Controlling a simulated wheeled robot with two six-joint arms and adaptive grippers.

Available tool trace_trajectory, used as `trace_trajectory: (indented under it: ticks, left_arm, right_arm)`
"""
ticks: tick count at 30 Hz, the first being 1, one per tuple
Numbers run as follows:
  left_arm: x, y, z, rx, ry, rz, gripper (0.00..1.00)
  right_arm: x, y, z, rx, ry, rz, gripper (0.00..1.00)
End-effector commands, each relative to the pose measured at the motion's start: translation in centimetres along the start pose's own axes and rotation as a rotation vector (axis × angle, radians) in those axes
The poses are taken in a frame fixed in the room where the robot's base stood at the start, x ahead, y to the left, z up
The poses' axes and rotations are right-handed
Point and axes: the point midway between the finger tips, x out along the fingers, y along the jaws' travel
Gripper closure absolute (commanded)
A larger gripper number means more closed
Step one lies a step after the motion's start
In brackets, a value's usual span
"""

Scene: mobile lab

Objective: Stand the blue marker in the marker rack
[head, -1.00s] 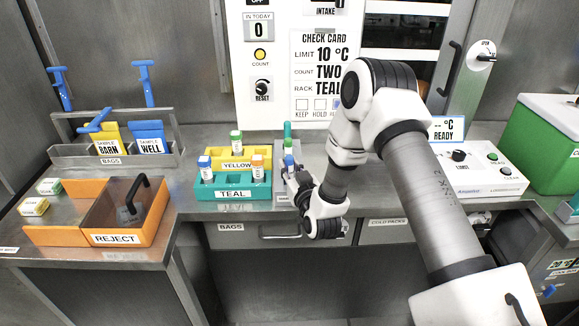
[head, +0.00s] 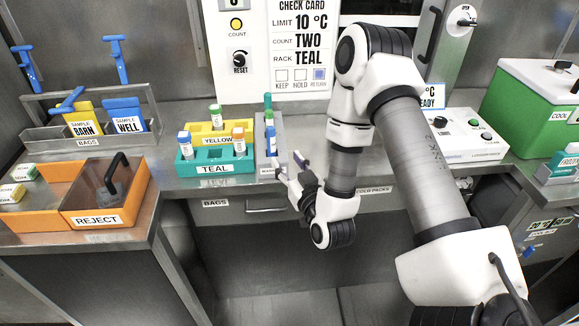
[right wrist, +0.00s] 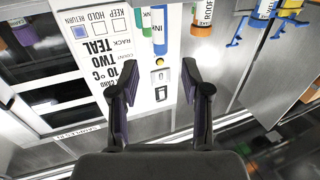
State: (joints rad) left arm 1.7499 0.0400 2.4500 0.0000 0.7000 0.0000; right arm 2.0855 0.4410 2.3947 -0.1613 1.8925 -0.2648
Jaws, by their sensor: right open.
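The blue marker (head: 270,138) stands upright in the grey marker rack (head: 261,160), in front of a green marker (head: 267,101). In the right wrist view the blue marker (right wrist: 159,32) shows near the top edge, beside the green marker (right wrist: 146,16), ahead of the fingertips and apart from them. My right gripper (head: 288,163) is in front of and right of the rack in the head view. It is open, with nothing between its fingers (right wrist: 153,72) in the right wrist view. The lower front of the rack is partly hidden by a finger. My left gripper is out of view.
The teal rack (head: 244,168) and yellow rack (head: 198,138) with capped tubes stand just left of the marker rack. The orange reject bin (head: 133,205) is at far left. A control box (head: 465,148) and a green cooler (head: 520,115) are on the right.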

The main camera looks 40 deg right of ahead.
Motion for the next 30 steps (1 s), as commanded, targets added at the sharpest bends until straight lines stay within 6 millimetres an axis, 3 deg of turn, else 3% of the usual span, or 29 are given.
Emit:
trace_trajectory:
  ticks: [2,4,5,8,9,11,12,15,18,20,27,30]
  left_arm:
    - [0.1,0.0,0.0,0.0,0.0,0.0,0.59]
    - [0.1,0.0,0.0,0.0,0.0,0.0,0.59]
    - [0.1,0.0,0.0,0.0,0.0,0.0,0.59]
    - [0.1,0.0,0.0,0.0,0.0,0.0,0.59]
    - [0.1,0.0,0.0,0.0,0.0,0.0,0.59]
    - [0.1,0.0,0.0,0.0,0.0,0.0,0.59]
    - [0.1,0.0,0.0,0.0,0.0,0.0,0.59]
    - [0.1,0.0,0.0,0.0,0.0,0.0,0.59]
    - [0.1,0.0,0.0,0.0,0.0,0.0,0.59]
    - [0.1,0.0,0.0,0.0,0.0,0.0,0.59]
    - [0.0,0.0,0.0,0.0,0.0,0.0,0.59]
    - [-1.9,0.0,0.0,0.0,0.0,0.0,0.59]
  right_arm:
    - [-0.7,-0.1,0.3,0.0,-0.013,-0.004,0.52]
    - [-1.3,-0.9,2.1,-0.005,-0.081,-0.029,0.52]
    - [-1.6,-1.5,3.5,-0.008,-0.136,-0.048,0.52]
    - [-4.7,-4.0,10.8,-0.025,-0.436,-0.128,0.52]
    - [-6.9,-4.9,14.2,-0.035,-0.591,-0.157,0.52]
    - [-11.3,-5.8,19.0,-0.055,-0.833,-0.189,0.52]
    - [-14.7,-6.1,21.7,-0.07,-0.99,-0.199,0.52]
    - [-22.5,-5.8,25.8,-0.111,-1.322,-0.193,0.52]
    - [-27.3,-5.3,27.1,-0.141,-1.516,-0.17,0.52]
    - [-28.6,-5.1,27.3,-0.148,-1.568,-0.162,0.52]
    - [-28.8,-5.0,27.1,-0.148,-1.577,-0.159,0.52]
    - [-28.8,-5.0,25.3,-0.148,-1.576,-0.159,0.52]
